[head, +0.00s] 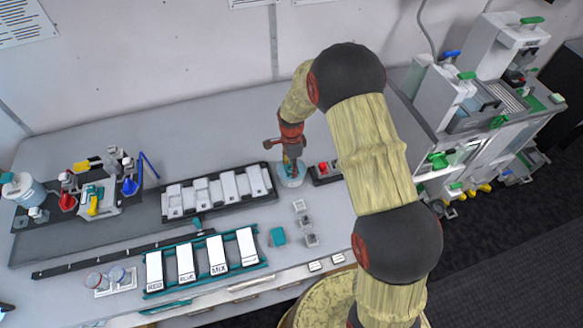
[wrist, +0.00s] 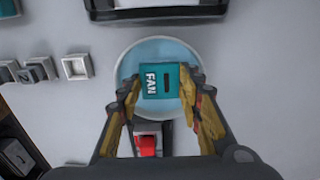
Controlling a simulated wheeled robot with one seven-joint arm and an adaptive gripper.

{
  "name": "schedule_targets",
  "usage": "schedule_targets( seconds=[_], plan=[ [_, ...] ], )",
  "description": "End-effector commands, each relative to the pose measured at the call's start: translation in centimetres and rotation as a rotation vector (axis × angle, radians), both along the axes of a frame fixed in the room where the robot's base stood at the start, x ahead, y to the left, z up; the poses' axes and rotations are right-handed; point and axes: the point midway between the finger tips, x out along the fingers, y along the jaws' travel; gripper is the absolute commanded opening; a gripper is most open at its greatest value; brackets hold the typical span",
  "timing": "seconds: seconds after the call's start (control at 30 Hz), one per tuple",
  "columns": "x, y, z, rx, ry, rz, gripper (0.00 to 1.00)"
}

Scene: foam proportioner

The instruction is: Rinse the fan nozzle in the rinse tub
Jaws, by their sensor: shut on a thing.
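The fan nozzle (wrist: 163,81) is a teal block with a white FAN label and a dark slot, seen in the wrist view. My gripper (wrist: 164,92) is shut on it, one finger at each side. The rinse tub (wrist: 126,66) is a round, pale blue basin directly below the nozzle in the wrist view. In the head view the tub (head: 291,181) stands at the right end of the dark tray, with my gripper (head: 291,163) over it. I cannot tell how deep the nozzle sits in the tub.
A dark tray with white blocks (head: 165,213) lies left of the tub. A base with a red button (wrist: 148,145) is close beside the tub. Small grey square pieces (wrist: 76,67) and a teal block (head: 278,236) lie nearby. A labelled teal rack (head: 207,281) is in front.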

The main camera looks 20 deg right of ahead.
Motion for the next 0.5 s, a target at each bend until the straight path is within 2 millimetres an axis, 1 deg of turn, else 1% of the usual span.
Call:
schedule_targets(
  seconds=[0.03, 0.5],
  plan=[
    [0.1, 0.0, 0.5, 0.000, -0.001, 0.000, 0.18],
    [0.0, 0.0, 4.8, 0.000, -0.001, 0.000, 0.18]
  ],
)
